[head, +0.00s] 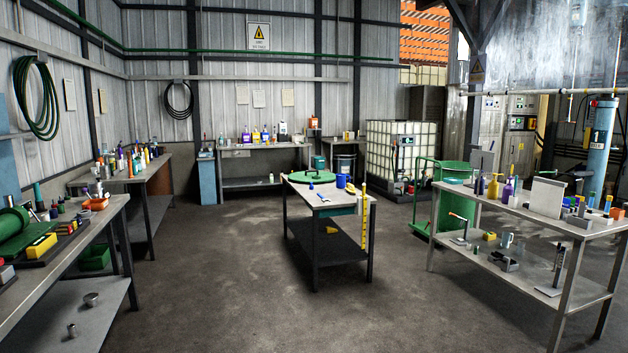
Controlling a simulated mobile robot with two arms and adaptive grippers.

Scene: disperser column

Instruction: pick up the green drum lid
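A round, flat green drum lid (312,177) lies on the far end of the small central table (326,199). It looks flat, with a small raised part on top that is too small to make out. A green drum (450,212) stands on a green hand cart to the right, behind the right bench. Neither of my grippers shows in the head view, so nothing is seen touching the lid.
A blue mug (341,181) and small tools share the central table; a yellow level (364,225) stands at its near right corner. Cluttered benches stand left (60,254) and right (520,215). The concrete floor (220,270) before and left of the table is clear.

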